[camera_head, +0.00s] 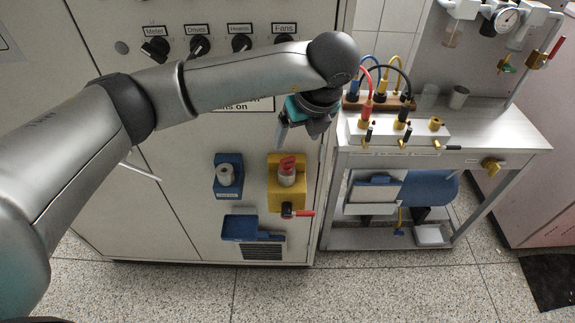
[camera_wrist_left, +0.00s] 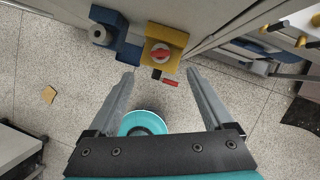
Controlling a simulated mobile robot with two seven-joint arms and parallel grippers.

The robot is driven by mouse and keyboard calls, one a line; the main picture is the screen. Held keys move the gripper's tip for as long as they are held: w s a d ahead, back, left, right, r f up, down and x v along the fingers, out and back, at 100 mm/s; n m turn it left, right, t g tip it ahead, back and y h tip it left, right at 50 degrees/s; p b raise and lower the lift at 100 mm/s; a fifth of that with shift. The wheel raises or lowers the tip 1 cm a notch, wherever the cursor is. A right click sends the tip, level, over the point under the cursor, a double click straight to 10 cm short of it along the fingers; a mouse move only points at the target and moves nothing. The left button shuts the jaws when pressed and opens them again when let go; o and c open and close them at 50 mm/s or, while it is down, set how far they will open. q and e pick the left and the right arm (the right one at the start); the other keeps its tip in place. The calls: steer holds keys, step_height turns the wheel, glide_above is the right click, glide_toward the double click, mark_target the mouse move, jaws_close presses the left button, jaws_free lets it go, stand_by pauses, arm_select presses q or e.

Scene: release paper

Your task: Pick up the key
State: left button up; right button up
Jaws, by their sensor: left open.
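A small red-handled piece with a dark end, which looks like the key (camera_head: 303,213), sits at the lower edge of a yellow box (camera_head: 273,188) on the cabinet front. In the left wrist view the red-handled piece (camera_wrist_left: 170,83) appears just below the yellow box (camera_wrist_left: 172,37), between the fingertips in the picture but farther away. A red knob (camera_head: 287,164) on a pale cylinder stands on the yellow box. My left gripper (camera_head: 297,138) is open and empty, above the yellow box in the head view. Its two fingers (camera_wrist_left: 160,76) are spread wide. My right gripper is not in view.
A blue holder (camera_head: 228,168) with a grey cylinder is left of the yellow box, and a blue tray (camera_head: 240,228) is below. A metal workbench (camera_head: 490,135) with cables stands to the right. Black knobs (camera_head: 199,46) line the cabinet top. The speckled floor is mostly clear.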

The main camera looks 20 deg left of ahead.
mark_target(288, 159)
arm_select(q)
steer(key=b+x, duration=0.1)
steer(key=x, duration=1)
jaws_close()
stand_by(0.5)
